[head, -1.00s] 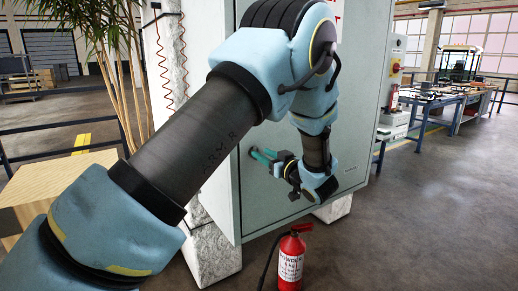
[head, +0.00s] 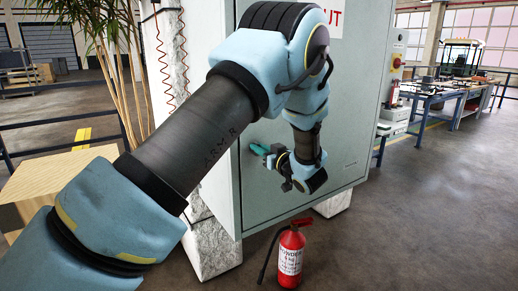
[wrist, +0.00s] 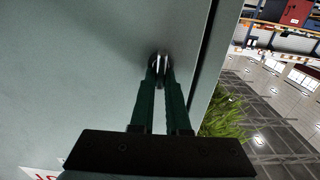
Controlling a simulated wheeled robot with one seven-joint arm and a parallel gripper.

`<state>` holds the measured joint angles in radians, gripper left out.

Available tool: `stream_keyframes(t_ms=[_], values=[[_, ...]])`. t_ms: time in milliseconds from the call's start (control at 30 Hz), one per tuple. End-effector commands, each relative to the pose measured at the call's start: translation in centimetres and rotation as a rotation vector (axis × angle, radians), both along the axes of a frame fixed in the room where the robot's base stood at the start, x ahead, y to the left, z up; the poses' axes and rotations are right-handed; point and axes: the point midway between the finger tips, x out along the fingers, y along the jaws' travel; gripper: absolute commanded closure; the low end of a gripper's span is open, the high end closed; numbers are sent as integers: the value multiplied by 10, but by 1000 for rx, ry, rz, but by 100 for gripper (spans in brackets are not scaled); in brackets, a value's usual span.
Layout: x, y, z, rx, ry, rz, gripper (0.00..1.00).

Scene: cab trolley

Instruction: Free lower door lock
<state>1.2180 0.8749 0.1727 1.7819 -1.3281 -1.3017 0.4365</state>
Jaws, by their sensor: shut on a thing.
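The grey-green cabinet door (head: 345,185) fills much of the head view and lies close before my gripper in the wrist view. The lower door lock (wrist: 160,61) is a small round metal piece near the door's edge, with a bright, narrow middle. My gripper (wrist: 160,78) has its two dark green fingers drawn together on the lock. In the head view my gripper (head: 257,149) reaches the door's left part, and the lock is hidden behind the fingers.
A red fire extinguisher (head: 291,255) stands on the floor before the cabinet. A plant (head: 115,50) and a wooden box (head: 60,185) are at the left. Workbenches (head: 440,95) stand at the back right. The floor at the right is clear.

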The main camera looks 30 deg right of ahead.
Motion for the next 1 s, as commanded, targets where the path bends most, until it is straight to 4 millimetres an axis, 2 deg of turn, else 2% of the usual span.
stream_keyframes(t_ms=[633,1000], values=[[0,1,-2,-33,-4,2,100],[0,4,-8,-271,-37,2,100]])
